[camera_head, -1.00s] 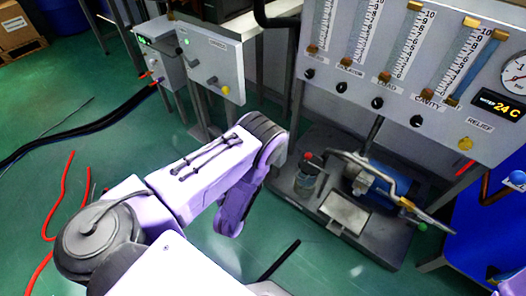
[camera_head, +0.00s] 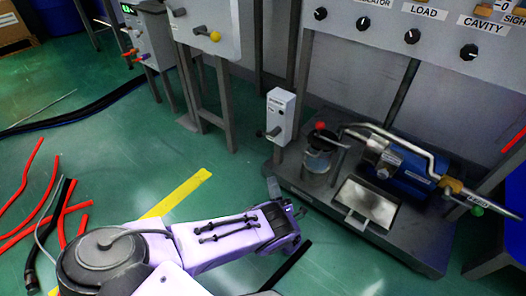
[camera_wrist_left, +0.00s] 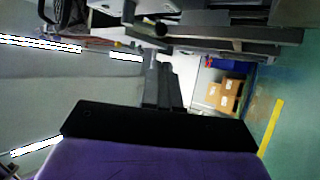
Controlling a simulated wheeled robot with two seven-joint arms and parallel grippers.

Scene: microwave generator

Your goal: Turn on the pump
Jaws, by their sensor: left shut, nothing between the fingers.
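The pump (camera_head: 405,172), a blue motor unit with pipes, sits on a dark base at the right of the head view. A small grey switch box (camera_head: 281,116) with a dark lever (camera_head: 272,132) stands on a post at the base's left edge; its label is too small to read. My left gripper (camera_head: 285,192) is low, below the switch box and apart from it, near the base's left edge. In the left wrist view its dark fingers (camera_wrist_left: 163,82) are together and empty. My right gripper is not in view.
A panel with black knobs (camera_head: 411,36) hangs above the pump. A jar with a red top (camera_head: 318,150) and a metal plate (camera_head: 367,203) are on the base. Grey cabinets (camera_head: 208,24) stand at the back left. Red hoses (camera_head: 40,205) lie on the green floor.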

